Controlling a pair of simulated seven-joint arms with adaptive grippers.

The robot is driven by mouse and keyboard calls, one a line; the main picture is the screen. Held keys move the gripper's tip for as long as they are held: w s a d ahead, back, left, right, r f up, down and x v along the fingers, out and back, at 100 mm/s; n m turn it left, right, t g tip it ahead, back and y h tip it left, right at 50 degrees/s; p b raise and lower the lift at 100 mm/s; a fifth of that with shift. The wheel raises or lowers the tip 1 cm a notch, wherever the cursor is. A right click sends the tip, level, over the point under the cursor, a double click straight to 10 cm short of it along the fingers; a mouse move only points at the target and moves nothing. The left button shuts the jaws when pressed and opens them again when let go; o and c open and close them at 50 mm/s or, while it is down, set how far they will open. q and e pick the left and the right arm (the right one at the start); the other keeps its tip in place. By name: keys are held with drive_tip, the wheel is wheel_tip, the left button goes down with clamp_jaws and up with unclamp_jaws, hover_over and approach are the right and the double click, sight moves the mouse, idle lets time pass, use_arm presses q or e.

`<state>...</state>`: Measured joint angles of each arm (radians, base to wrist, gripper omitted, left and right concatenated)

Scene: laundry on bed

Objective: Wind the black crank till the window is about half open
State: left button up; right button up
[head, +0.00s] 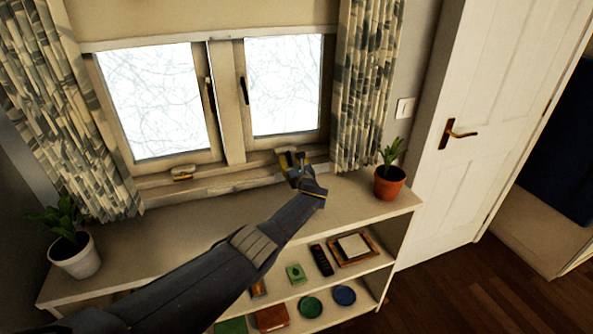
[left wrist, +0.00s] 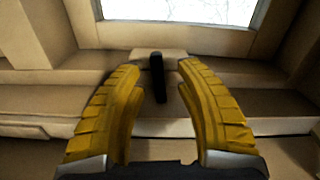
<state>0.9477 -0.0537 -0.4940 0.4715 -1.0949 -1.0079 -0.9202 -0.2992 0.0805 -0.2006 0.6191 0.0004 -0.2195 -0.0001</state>
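The window (head: 233,148) has two sashes above a wooden sill. The right sash (head: 284,85) looks closed. The left sash (head: 156,100) has a dark edge beside the middle post; I cannot tell whether it is ajar. My left gripper (head: 291,160) is at the sill below the right sash. In the left wrist view its yellow fingers (left wrist: 160,66) are open. A black crank (left wrist: 158,78) stands upright on a pale mount between them, with clear space on both sides. In the head view my gripper mostly hides it. My right gripper is not in view.
A second small fitting (head: 182,173) sits on the sill at left. A terracotta pot plant (head: 390,182) stands right of my gripper, a white pot plant (head: 75,254) at far left. The shelf top (head: 170,235) is otherwise clear. Patterned curtains (head: 366,80) flank the window.

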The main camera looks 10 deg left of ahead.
use_arm(q)
drive_tip(key=shift+v, duration=5.8)
drive_tip(key=shift+a, duration=0.1)
